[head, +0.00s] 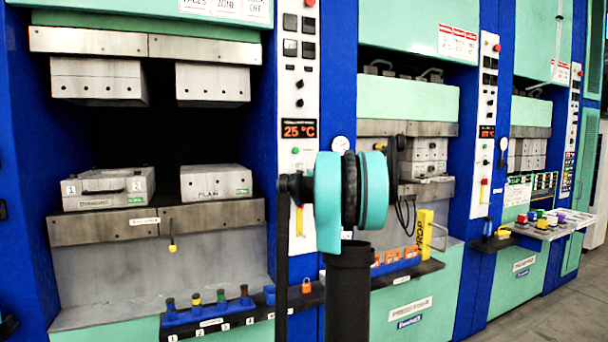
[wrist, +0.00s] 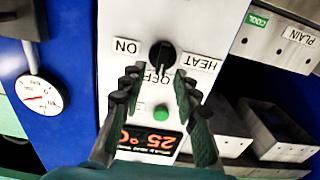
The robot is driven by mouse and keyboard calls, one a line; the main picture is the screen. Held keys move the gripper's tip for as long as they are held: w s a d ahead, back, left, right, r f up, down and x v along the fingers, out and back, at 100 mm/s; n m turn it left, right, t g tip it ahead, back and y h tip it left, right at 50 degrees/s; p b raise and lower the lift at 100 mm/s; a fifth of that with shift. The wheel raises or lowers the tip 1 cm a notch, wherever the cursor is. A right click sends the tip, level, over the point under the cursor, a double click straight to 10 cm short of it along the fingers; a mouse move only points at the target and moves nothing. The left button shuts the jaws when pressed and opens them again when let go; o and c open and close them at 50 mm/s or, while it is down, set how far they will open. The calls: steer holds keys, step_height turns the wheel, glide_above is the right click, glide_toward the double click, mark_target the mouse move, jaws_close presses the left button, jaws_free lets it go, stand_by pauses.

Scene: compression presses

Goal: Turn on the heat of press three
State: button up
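In the wrist view, the picture is upside down and shows a black rotary knob (wrist: 162,54) on a white control panel (wrist: 215,15). ON, OFF and HEAT labels surround it; its pointer appears to face OFF. My gripper (wrist: 156,82) is open and empty, its two black fingers apart just short of the knob, over the OFF label. A green button (wrist: 161,112) and a red display (wrist: 148,142) reading 25 °C lie between and below the fingers. Which press is number three is not readable.
A pressure gauge (wrist: 39,97) is on the blue column beside the panel. The left press (head: 155,220) holds metal blocks, one marked PLAIN (head: 216,183). A yellow PROP block (head: 424,232) and a second panel (head: 486,110) stand to the right.

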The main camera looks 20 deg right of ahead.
steer(key=shift+w, duration=0.7)
steer(key=shift+c, duration=0.6)
jaws_close()
steer(key=shift+d+f+m, duration=0.25)
steer(key=shift+m, duration=2.75)
steer(key=shift+d+f+m, duration=0.2)
steer(key=shift+f+m, duration=0.05)
steer(key=shift+m, duration=2.75)
steer(key=shift+d+f+m, duration=0.25)
steer(key=shift+m, duration=2.75)
